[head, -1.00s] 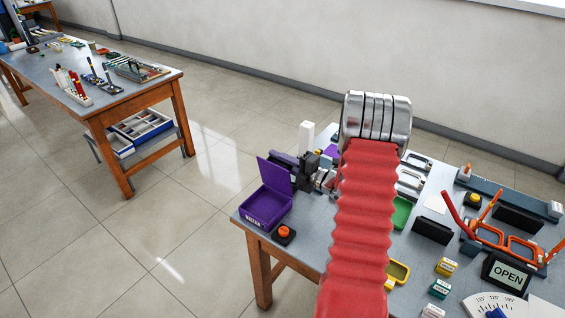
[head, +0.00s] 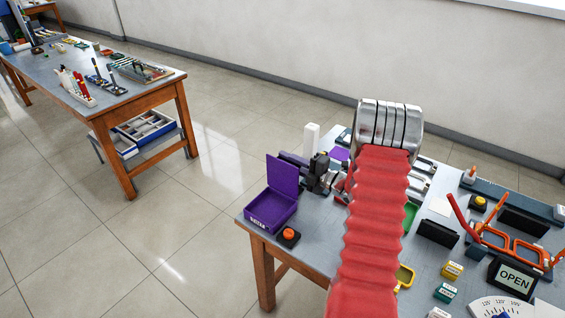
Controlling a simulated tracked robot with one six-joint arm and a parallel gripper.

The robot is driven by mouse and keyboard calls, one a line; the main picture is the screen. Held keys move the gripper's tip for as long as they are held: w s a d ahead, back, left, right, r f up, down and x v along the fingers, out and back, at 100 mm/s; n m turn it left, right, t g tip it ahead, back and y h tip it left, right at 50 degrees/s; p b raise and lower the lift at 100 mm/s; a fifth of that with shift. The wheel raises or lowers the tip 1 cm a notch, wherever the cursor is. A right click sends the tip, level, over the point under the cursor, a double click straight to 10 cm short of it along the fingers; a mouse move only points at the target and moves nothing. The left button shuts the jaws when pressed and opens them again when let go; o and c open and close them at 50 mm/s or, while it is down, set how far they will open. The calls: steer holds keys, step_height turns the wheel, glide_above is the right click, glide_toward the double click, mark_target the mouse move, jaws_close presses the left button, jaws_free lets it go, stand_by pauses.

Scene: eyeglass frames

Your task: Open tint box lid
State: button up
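A purple box (head: 270,210) with pale lettering on its front stands at the near left corner of the workbench. Its purple lid (head: 283,175) stands up, raised well off the box, and the inside shows. My gripper (head: 292,160) is just behind and right of the lid, its dark body reaching in from the right. The lid partly covers the fingertips, so I cannot tell whether they touch it or how far apart they are. My red ribbed arm (head: 372,235) hides the middle of the bench.
An orange button on a black base (head: 289,235) sits right of the box. A white post (head: 311,140) stands behind the gripper. Orange eyeglass frames (head: 495,240) and an OPEN sign (head: 514,278) are at right. Another table (head: 60,70) stands far left.

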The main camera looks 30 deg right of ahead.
steer(key=o, duration=0.4)
steer(key=shift+w, duration=0.15)
steer(key=shift+c, duration=0.2)
steer(key=v, duration=1.3)
steer(key=shift+s, duration=0.35)
